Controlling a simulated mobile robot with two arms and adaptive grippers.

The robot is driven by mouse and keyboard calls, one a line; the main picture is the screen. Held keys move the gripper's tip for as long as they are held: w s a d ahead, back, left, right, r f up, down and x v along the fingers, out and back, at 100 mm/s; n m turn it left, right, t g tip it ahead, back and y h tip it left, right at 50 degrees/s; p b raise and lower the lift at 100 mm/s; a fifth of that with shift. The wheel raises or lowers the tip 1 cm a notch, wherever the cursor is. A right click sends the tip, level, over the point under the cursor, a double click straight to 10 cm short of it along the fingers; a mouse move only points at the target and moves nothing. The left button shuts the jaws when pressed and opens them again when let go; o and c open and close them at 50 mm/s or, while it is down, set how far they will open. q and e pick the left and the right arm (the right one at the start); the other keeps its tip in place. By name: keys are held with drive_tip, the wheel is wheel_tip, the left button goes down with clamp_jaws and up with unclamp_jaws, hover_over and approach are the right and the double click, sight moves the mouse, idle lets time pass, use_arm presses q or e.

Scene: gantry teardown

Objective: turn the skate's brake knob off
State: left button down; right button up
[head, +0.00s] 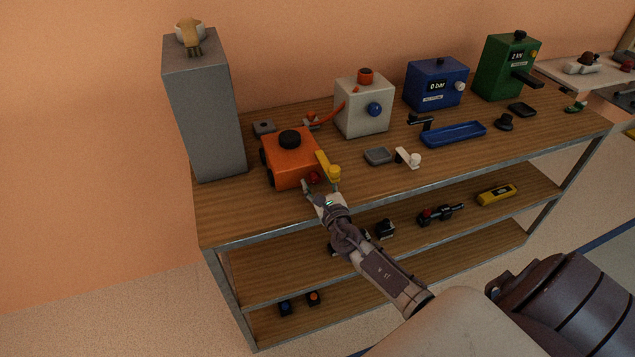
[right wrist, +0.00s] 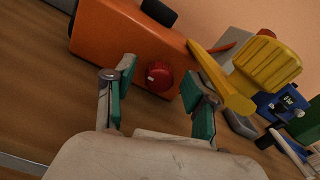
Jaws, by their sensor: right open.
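The skate is an orange box (head: 286,163) with a black cap on top and dark wheels, on the wooden top shelf near its left end. Its red brake knob (head: 314,177) is on the side facing my right gripper; it also shows in the right wrist view (right wrist: 159,76). A yellow lever (head: 327,166) stands at the skate's right corner, and in the right wrist view it is close by the right finger. My right gripper (head: 320,190) is open, its green-padded fingers (right wrist: 158,100) on either side of the knob, apart from it. My left gripper is not in view.
A grey block (head: 205,110) stands left of the skate. A white box with a blue knob (head: 361,106), a blue box (head: 433,88) and a green box (head: 505,70) stand to the right. A grey dish (head: 378,156) and a blue tray (head: 454,134) lie on the top.

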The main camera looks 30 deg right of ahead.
clamp_jaws()
drive_tip(key=shift+m, duration=0.3)
drive_tip(key=m+b, duration=0.2)
drive_tip(key=shift+d+f+m, duration=0.1)
drive_tip(key=shift+m, duration=0.3)
drive_tip(key=m+b, duration=0.2)
drive_tip(key=m, duration=0.3)
drive_tip(key=shift+s+m, duration=0.1)
drive_tip(key=shift+m, duration=0.2)
drive_tip(key=m+b, duration=0.1)
drive_tip(key=m, duration=0.3)
drive_tip(key=shift+d, duration=0.1)
drive_tip(key=m+b, duration=0.1)
drive_tip(key=m, duration=0.3)
drive_tip(key=shift+m, duration=0.6)
